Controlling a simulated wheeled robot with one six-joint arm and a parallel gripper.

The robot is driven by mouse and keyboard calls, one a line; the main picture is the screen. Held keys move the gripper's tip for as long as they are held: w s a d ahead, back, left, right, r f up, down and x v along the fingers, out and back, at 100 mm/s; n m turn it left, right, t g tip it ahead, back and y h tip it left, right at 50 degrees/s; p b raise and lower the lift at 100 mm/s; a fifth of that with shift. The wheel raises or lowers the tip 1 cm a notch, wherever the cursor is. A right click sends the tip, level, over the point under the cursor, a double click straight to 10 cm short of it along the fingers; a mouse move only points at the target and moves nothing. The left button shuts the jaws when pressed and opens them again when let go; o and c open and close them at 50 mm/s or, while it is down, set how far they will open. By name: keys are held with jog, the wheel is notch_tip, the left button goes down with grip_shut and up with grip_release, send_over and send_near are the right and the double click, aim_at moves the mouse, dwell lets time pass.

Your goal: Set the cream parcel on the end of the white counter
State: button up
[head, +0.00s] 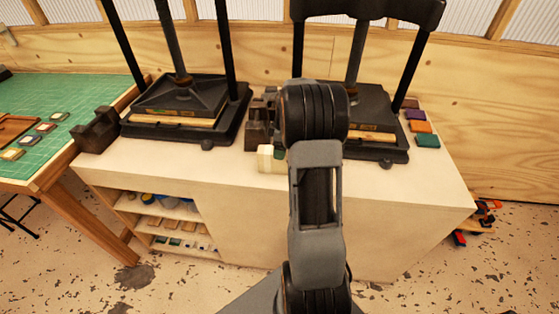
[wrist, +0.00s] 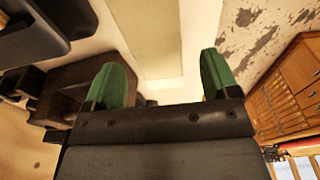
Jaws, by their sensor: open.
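The cream parcel (head: 268,159) is a small block at the front edge of the white counter (head: 420,190), just left of my arm in the head view. My gripper (head: 281,154) is largely hidden behind my arm there, with a bit of green finger showing beside the parcel. In the wrist view, the two green fingertips of my gripper (wrist: 164,80) are spread apart. A pale cream surface, seemingly the parcel (wrist: 150,40), shows between and beyond them. I cannot tell whether the fingers touch it.
Two black presses (head: 180,105) stand on the counter, with dark blocks (head: 95,130) beside the left one. Coloured pieces (head: 421,126) lie at the right back. The counter's front right is clear. A green-topped table (head: 70,95) adjoins on the left.

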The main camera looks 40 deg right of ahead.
jog(key=shift+w+a+f+p, duration=0.15)
jog(key=shift+f+p, duration=0.25)
jog(key=shift+f, duration=1.55)
jog(key=shift+w, duration=0.1)
jog(key=c, duration=1.5)
jog(key=shift+o, duration=0.2)
jog(key=shift+r, duration=0.1)
jog(key=shift+r, duration=0.1)
jog(key=shift+r, duration=0.65)
jog(key=s+a+r+b, duration=0.2)
jog(key=s+r, duration=0.3)
jog(key=s, duration=0.1)
jog(key=s+a+r+b, duration=0.2)
jog(key=s+r, duration=0.4)
jog(key=s, duration=0.1)
jog(key=shift+s+a+r+b, duration=0.15)
jog(key=shift+s+a+b, duration=0.1)
jog(key=shift+b, duration=0.1)
